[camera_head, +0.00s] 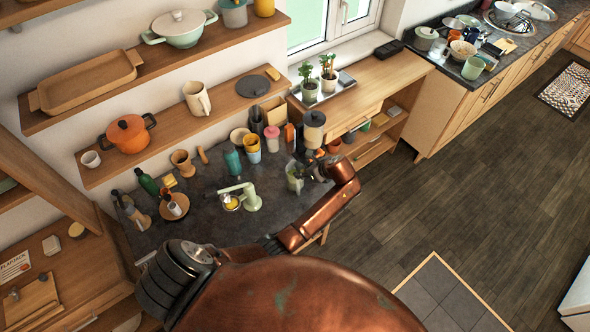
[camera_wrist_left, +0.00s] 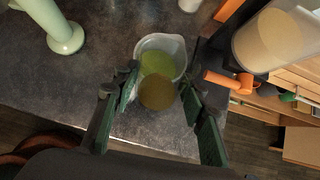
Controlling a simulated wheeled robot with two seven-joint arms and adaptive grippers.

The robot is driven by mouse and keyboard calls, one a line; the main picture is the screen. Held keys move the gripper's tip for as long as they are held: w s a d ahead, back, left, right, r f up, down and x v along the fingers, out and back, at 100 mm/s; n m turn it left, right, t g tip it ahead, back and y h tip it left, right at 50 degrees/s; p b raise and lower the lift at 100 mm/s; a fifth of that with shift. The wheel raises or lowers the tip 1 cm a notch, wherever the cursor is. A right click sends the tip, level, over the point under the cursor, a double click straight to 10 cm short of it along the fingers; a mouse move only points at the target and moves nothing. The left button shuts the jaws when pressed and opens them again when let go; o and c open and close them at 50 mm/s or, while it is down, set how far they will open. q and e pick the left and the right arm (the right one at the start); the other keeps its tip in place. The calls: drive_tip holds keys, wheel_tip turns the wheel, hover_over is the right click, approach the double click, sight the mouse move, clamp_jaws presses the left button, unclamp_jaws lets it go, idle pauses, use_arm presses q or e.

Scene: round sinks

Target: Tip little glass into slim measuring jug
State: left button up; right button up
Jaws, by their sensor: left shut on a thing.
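In the left wrist view, my left gripper (camera_wrist_left: 160,102) is shut on a small round thing with a brownish-yellow surface, apparently the little glass (camera_wrist_left: 157,93). Its walls are hard to make out. Just beyond it stands a clear jug (camera_wrist_left: 178,42) with green showing inside, apparently the slim measuring jug. The glass overlaps the jug's near side in the picture; I cannot tell whether they touch or how far the glass is tilted. In the head view, the pale jug (camera_head: 293,182) stands on the dark counter beside my left gripper (camera_head: 308,170). My right gripper is out of view.
A dispenser with a dark top (camera_head: 314,130) stands close behind the gripper. Cups, including a yellow one (camera_head: 252,146) and a pink one (camera_head: 272,138), and bottles line the counter's back. The counter's front is clear.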

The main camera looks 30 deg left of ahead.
use_arm(q)
drive_tip(key=d+y, duration=0.1)
drive_tip(key=d+f+t+y, duration=0.1)
drive_tip(key=y, duration=0.1)
drive_tip(key=s+d+y, duration=0.1)
drive_tip(key=y, duration=0.1)
drive_tip(key=shift+d+f+t, duration=0.15)
drive_tip(key=shift+f+t, duration=0.25)
